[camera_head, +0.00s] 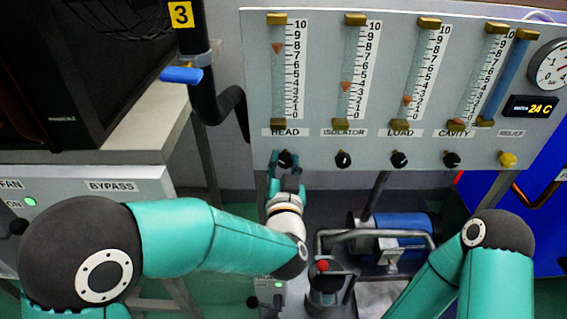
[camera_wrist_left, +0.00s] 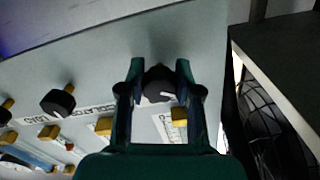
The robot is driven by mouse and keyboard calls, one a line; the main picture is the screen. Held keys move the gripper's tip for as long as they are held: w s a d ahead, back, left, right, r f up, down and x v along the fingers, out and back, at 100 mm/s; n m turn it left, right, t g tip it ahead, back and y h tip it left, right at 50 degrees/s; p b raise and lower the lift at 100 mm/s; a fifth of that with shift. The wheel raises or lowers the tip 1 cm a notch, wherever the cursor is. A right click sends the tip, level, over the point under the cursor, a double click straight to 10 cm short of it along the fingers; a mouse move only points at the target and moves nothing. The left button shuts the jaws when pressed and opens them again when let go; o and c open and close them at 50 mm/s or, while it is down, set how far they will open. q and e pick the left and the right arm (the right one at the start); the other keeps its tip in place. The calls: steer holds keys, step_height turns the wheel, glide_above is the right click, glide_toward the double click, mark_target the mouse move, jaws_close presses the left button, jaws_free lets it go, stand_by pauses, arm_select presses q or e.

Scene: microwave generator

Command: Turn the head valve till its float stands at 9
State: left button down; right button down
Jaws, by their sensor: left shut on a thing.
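The head valve is a black knob (camera_head: 285,159) under the HEAD label on the grey panel. Its flow tube (camera_head: 278,80) stands above it, with an orange float (camera_head: 278,48) between about 7 and 8 on the scale. My left gripper (camera_head: 287,163) reaches up from below and is shut on this knob. In the left wrist view the two fingers (camera_wrist_left: 160,90) stand on either side of the black knob (camera_wrist_left: 158,84), whose pale pointer mark shows. My right gripper is out of view; only part of that arm shows at the lower right.
The isolator knob (camera_head: 343,160), load knob (camera_head: 399,160), cavity knob (camera_head: 452,160) and yellow relief knob (camera_head: 507,160) sit in the same row. A blue-handled valve (camera_head: 181,75) on a black pipe is at upper left. A blue pump (camera_head: 400,226) stands below the panel.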

arm_select(q)
steer(key=shift+f+n+b, duration=0.2)
steer(key=shift+n+b, duration=0.5)
steer(key=shift+d+r+n, duration=0.1)
steer(key=shift+n, duration=0.2)
steer(key=c, duration=0.8)
jaws_free()
steer(key=shift+r, duration=0.1)
steer(key=shift+s, duration=0.1)
steer(key=s, duration=1.2)
